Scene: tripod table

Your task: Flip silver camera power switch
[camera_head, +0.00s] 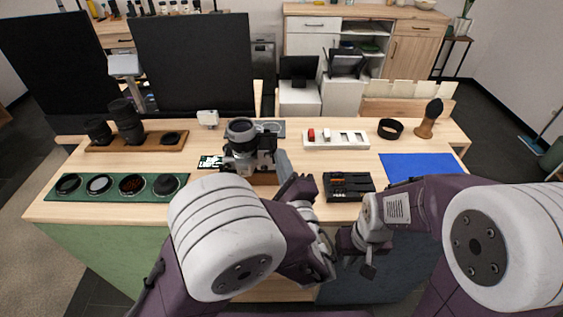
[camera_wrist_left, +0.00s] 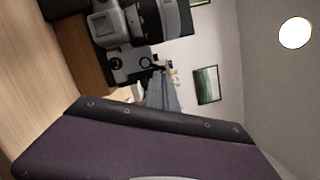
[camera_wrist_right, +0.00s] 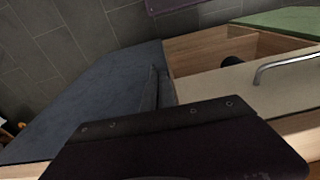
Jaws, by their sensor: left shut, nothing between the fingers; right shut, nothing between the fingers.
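My right gripper (camera_head: 368,269) is shut and empty, hanging low in front of the table's front edge.
A black box (camera_head: 348,194) lies right of the camera, with a white switch strip (camera_head: 350,146) behind it. A blue mat (camera_head: 422,166) is further right. A green lens tray (camera_head: 115,195) and a wooden lens tray (camera_head: 160,146) are left. Black panels (camera_head: 190,62) stand behind.

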